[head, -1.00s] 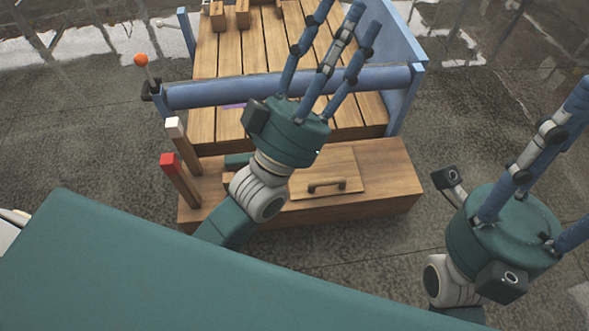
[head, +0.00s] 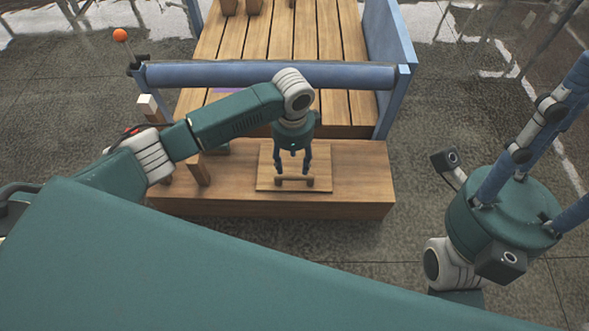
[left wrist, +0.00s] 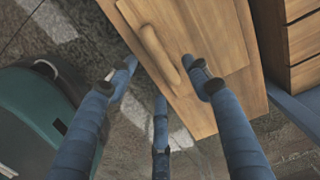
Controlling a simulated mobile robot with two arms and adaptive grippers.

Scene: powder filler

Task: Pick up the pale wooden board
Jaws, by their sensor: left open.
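The pale wooden board (head: 265,180), a flat rectangular panel with a bar handle (head: 294,181), lies flat on top of a wooden bench (head: 355,180). My left gripper (head: 293,167) is open, fingers pointing down over the board near its handle. In the left wrist view the open left gripper (left wrist: 163,82) has fingers on both sides of the handle (left wrist: 160,54); whether they touch the handle or board (left wrist: 212,42) I cannot tell. My right gripper (head: 530,150) is open and empty at the right, its fingers spread and partly cut off by the frame.
A blue roller bar (head: 350,76) crosses behind the bench, in front of a slatted wooden deck (head: 290,35) with small blocks (head: 254,5). Upright levers, one with an orange ball (head: 120,35), stand at the left. The floor to the bench's right is clear.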

